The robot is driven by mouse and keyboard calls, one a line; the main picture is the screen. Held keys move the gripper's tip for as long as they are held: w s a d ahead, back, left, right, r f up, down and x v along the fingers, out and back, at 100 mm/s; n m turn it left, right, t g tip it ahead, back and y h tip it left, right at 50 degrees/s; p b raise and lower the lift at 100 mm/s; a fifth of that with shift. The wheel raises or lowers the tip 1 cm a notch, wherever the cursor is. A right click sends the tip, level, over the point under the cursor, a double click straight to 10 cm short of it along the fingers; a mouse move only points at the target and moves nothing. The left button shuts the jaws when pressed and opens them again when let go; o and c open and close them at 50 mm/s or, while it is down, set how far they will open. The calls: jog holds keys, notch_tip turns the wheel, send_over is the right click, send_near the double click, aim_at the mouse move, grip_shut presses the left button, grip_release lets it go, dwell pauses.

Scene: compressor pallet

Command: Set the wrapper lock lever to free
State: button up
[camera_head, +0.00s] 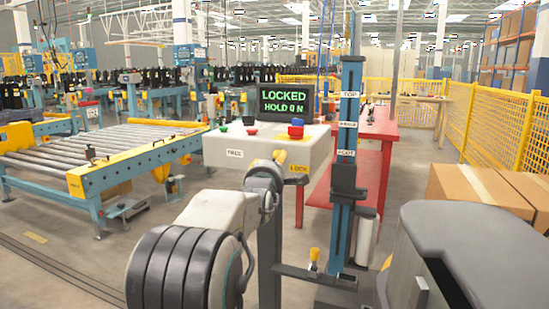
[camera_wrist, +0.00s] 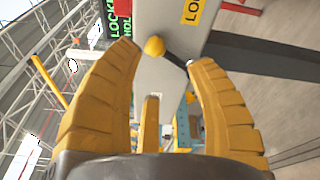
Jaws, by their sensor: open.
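The lock lever shows in the wrist view as a yellow ball knob (camera_wrist: 154,46) on a dark stem, in front of the pale control box (camera_wrist: 160,85). A yellow label beginning "LO" (camera_wrist: 193,10) is near it. My gripper (camera_wrist: 166,55) is open, with its yellow fingers on either side of the knob; contact cannot be told. In the head view, the white control box (camera_head: 222,150) has a "FREE" label (camera_head: 235,153) at left and a yellow label (camera_head: 298,169) at right. The screen (camera_head: 287,103) reads "LOCKED HOLD 0 N". My arm hides much of the box front there.
Green, red and blue buttons (camera_head: 296,130) sit on the box top. A blue mast (camera_head: 347,130) stands right of the box, before a red table (camera_head: 378,125). A roller conveyor (camera_head: 90,150) is at left. Cardboard boxes (camera_head: 480,190) and yellow fencing (camera_head: 500,125) are at right.

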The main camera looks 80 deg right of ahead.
jog(key=shift+s+d+r+n+b, duration=0.1)
jog(key=shift+d+n+b, duration=0.7)
jog(key=shift+d+n, duration=0.75)
jog(key=shift+d+r+n+b, duration=0.1)
jog(key=shift+d+n+b, duration=0.75)
jog(key=shift+d, duration=1.3)
jog(key=shift+o, duration=0.4)
grip_shut()
